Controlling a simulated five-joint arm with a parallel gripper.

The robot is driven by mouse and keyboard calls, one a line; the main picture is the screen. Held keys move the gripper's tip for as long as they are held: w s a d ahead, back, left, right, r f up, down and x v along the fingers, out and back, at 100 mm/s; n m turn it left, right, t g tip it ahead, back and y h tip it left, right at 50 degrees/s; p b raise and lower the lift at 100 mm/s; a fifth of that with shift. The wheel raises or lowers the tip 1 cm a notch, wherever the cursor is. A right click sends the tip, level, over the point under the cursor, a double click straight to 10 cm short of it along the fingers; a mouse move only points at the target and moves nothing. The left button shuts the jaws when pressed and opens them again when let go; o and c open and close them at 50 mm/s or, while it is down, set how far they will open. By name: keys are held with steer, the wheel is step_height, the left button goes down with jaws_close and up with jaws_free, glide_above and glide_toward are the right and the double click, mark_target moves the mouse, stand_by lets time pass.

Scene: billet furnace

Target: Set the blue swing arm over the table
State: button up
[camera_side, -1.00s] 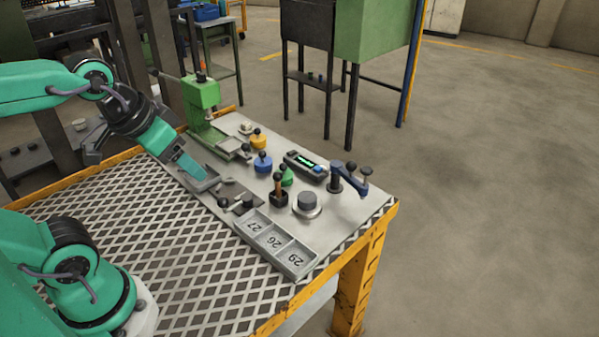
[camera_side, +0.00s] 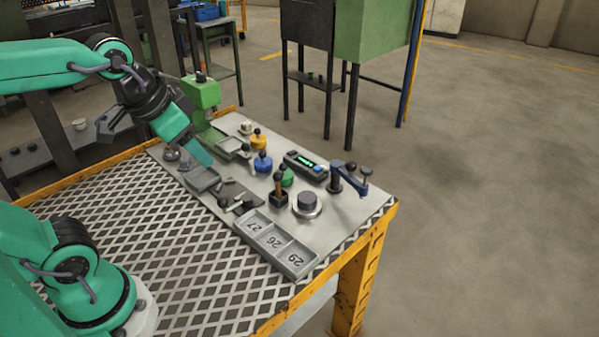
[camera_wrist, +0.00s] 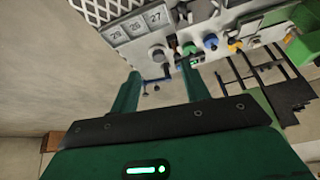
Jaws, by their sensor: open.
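The blue swing arm (camera_side: 354,183) is pivoted on a dark post at the right end of the grey panel. Black knobs stand up from it, and its free end appears to jut out past the table's far right edge. In the wrist view the swing arm (camera_wrist: 156,79) shows small between my fingers, with floor behind its outer end. My gripper (camera_side: 207,160) is open and empty above the left part of the panel, well to the left of the swing arm. Its two green fingers (camera_wrist: 160,72) stand apart in the wrist view. The table (camera_side: 170,238) has a mesh top and yellow frame.
Between my gripper and the swing arm stand yellow (camera_side: 258,141), blue (camera_side: 263,163) and green (camera_side: 287,178) knobbed pieces, a display box (camera_side: 305,165) and a round grey button (camera_side: 307,202). A numbered tray (camera_side: 274,245) lies in front. A green press (camera_side: 202,94) stands behind. The mesh is clear.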

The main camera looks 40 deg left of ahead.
steer(key=w+d+r+m+g, duration=0.15)
steer(key=w+m, duration=0.25)
steer(key=w, duration=0.5)
steer(key=m+g, duration=0.2)
steer(key=m, duration=1.1)
glide_toward(351, 162)
steer(key=f, duration=0.1)
steer(key=shift+w+f, duration=0.1)
steer(key=shift+f, duration=0.25)
steer(key=shift+w+f, duration=0.25)
steer(key=shift+f, duration=1)
steer(key=shift+w+f, duration=0.2)
steer(key=shift+f, duration=1.05)
steer(key=shift+w+f, duration=0.25)
steer(key=shift+f, duration=1.05)
jaws_close()
